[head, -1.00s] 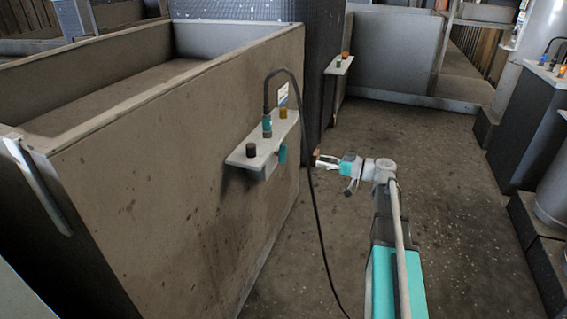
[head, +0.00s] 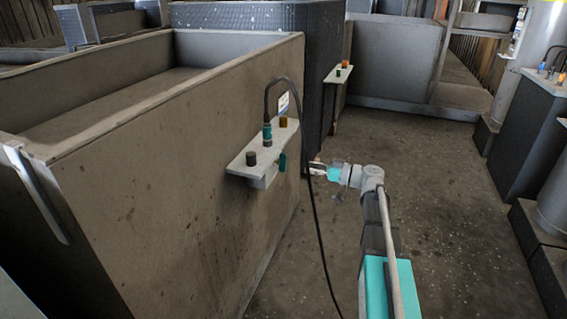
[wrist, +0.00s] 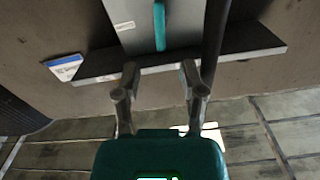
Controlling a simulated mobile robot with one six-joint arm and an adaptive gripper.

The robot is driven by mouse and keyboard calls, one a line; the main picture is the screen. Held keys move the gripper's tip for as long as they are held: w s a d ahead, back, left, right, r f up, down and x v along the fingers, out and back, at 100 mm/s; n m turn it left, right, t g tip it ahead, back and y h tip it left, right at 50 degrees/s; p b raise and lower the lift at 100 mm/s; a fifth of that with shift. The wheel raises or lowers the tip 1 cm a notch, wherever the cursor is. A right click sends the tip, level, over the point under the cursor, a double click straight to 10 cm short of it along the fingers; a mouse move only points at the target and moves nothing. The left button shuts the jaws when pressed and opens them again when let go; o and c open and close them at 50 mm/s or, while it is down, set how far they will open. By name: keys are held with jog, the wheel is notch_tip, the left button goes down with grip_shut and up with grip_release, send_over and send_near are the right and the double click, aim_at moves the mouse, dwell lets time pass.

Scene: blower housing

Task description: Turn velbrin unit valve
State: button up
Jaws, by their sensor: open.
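The teal valve handle (head: 283,162) is on the side of a grey box under a small shelf (head: 240,165) on the big bin's wall. In the wrist view the handle (wrist: 160,25) is a narrow teal bar, upright in the picture on the grey box (wrist: 128,22), its top cut off by the frame. My gripper (head: 312,168) is just right of the handle in the head view, apart from it. In the wrist view my gripper's (wrist: 157,75) two fingers are spread with nothing between them, and the handle lies beyond the gap.
A black cable (head: 317,225) hangs from a teal connector (head: 267,135) down past my gripper; it is close to the right finger in the wrist view (wrist: 214,45). A dark cap (head: 251,158) and an orange cap (head: 283,122) stand on the shelf. Open floor (head: 440,200) lies to the right.

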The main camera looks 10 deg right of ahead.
aim_at(283, 171)
jog(key=x, duration=1)
grip_shut()
